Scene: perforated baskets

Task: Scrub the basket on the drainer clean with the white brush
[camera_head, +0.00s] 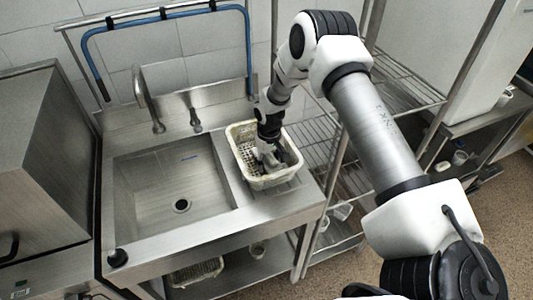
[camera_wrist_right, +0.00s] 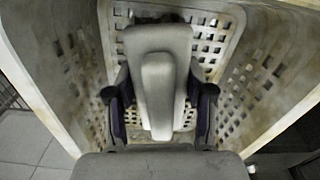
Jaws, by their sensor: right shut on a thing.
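The white perforated basket (camera_head: 278,182) stands on the drainer (camera_head: 215,165), right of the sink. Its inner walls carry brownish stains, which show clearly in the right wrist view (camera_wrist_right: 250,88). My right gripper (camera_head: 267,143) reaches down into the basket from above. It is shut on the white brush, whose pale body (camera_wrist_right: 158,80) sits between the two dark fingers in the right wrist view. The brush is close to the basket's perforated inside; I cannot tell whether it touches. The gripper hides part of the basket floor. My left gripper is not in view.
The empty steel sink (camera_head: 160,190) with a tap (camera_head: 146,100) lies left of the basket. A wire shelf rack (camera_head: 320,150) stands to the right. Another basket (camera_head: 195,272) sits on the shelf below. A steel cabinet (camera_head: 40,170) stands at the left.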

